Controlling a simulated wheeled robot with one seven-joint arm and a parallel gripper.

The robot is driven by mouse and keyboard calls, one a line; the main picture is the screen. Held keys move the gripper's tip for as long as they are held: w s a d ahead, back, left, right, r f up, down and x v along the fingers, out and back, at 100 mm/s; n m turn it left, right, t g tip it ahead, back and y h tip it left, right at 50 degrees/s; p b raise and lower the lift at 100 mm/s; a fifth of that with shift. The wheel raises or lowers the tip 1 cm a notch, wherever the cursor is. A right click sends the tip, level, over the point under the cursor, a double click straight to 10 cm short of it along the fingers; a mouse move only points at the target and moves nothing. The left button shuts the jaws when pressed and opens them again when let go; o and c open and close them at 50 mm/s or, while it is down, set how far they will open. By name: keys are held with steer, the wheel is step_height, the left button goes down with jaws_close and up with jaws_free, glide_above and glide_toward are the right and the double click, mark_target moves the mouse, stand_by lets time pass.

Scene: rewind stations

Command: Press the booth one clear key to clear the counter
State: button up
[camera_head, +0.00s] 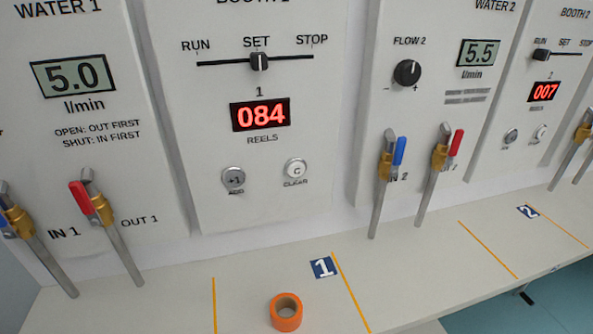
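The booth one panel (212,108) stands left of centre. Its white clear key (295,169), marked C, sits at the lower right of the panel. The grey +1 add key (233,179) is to its left. The red counter (260,114) above them reads 084 reels. The slider (258,61) on top stands at SET. My gripper is not in view, and nothing covers the clear key.
An orange tape reel (286,312) lies on the white bench near the blue "1" label (323,267). Valve handles and pipes stick out on both sides, with red levers (82,198) and a blue lever (399,151). The space before the keys is clear.

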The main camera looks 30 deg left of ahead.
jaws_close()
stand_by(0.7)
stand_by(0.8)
